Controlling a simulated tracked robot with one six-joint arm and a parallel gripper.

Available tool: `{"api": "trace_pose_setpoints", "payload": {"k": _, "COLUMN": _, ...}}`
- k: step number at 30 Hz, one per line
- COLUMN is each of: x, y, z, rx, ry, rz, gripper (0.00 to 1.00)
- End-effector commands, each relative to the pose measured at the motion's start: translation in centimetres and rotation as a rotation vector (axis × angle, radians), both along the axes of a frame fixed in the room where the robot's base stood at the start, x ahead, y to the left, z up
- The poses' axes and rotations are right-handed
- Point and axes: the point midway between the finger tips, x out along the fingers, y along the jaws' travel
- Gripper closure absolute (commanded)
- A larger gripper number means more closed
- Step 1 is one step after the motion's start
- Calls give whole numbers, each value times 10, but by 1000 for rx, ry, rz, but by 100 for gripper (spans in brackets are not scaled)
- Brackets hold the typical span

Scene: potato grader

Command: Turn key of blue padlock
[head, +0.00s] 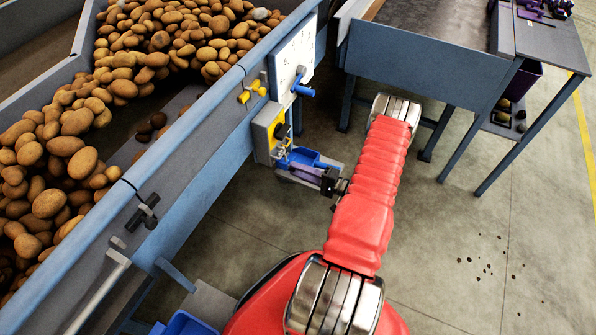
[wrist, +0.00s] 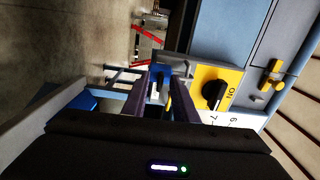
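The blue padlock (wrist: 157,72) shows in the wrist view between and beyond my fingertips, beside the yellow switch plate (wrist: 228,82) with its black knob. A small yellowish piece, perhaps the key (wrist: 168,98), shows below it; its angle is unclear. My gripper (wrist: 161,78) has its two dark purple fingers apart, with a gap between them. I cannot tell whether either finger touches the padlock or key. In the head view my gripper (head: 318,176) points left toward the yellow switch box (head: 268,131) on the grader's side. The padlock is small and hard to make out there.
A white panel (head: 293,57) with a blue handle (head: 303,90) is above. The grader frame (head: 190,130) holds potatoes at left. A conveyor table (head: 420,65) stands at back right; floor at right is open.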

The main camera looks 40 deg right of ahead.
Motion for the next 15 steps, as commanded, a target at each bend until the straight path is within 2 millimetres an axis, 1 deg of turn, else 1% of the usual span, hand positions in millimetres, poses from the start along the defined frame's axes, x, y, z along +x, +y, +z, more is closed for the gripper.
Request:
{"api": "trace_pose_setpoints", "payload": {"k": 5, "x": -11, "y": -5, "z": 0, "rx": 0, "ry": 0, "rz": -3, "gripper": 74}}
{"api": "trace_pose_setpoints", "payload": {"k": 8, "x": -22, "y": -9, "z": 0, "rx": 0, "ry": 0, "rz": -4, "gripper": 74}}
{"api": "trace_pose_setpoints", "payload": {"k": 15, "x": -57, "y": -21, "z": 0, "rx": 0, "ry": 0, "rz": -4, "gripper": 74}}
